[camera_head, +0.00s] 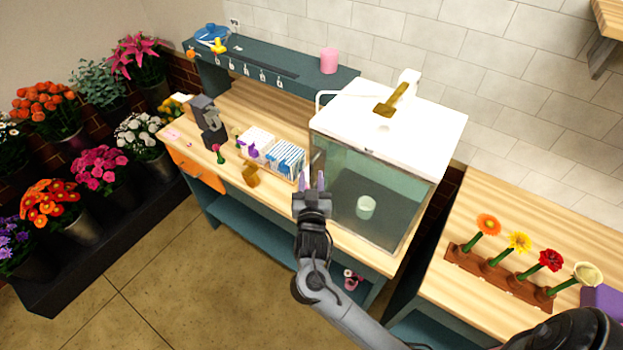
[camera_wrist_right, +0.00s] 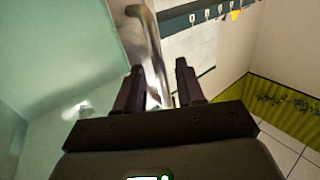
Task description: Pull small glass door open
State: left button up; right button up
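The glass case (camera_head: 408,205) stands on the wooden bench under a white top, and its glass front also fills the left of the wrist view (camera_wrist_right: 50,80). A metal bar handle (camera_wrist_right: 150,45) runs along the glass edge in the wrist view. My right gripper (camera_head: 312,182) is at the case's front left edge in the head view. In the wrist view its two dark fingers (camera_wrist_right: 158,85) are apart, with the handle's lower part between them. I see no clear grip on the handle. The door looks closed. My left gripper is not in view.
A pale cup (camera_head: 366,207) stands inside the case. A holder with blue-and-white packets (camera_head: 286,158) and a gold-brown block (camera_head: 251,174) are left of the gripper. Flowers in a wooden rack (camera_head: 497,277) stand on the right table. Open floor lies in front of the bench.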

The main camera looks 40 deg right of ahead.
jog(key=shift+w, duration=0.1)
jog(key=shift+c, duration=0.3)
grip_shut()
